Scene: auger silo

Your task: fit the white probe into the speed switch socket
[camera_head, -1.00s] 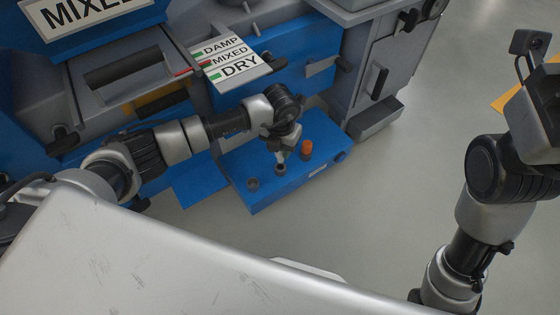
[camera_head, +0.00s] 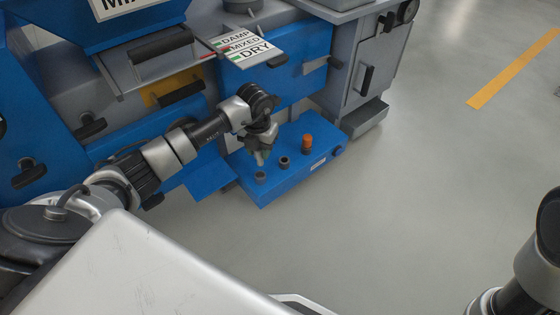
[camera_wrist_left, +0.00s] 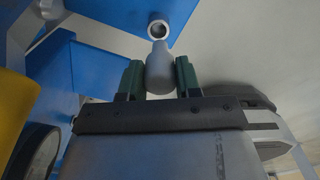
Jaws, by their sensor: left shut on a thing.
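My left gripper (camera_head: 260,151) is shut on the white probe (camera_head: 260,160), which points down above the near-left dark socket (camera_head: 261,177) on the blue box. In the left wrist view the probe (camera_wrist_left: 160,70) looks pale grey and sits between the green finger pads (camera_wrist_left: 159,78). Its narrow tip is close to the round socket's rim (camera_wrist_left: 158,28); the tip is not inside, and I cannot tell whether it touches. A second dark socket (camera_head: 284,162) stands empty to the right. No label shows which is the speed switch socket. My right gripper is out of view.
An orange knob (camera_head: 307,143) stands at the right on the blue box (camera_head: 285,187). Behind is the blue machine with a DAMP, MIXED, DRY sign (camera_head: 243,45). A grey cabinet (camera_head: 362,75) stands behind right. The floor at the right is clear.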

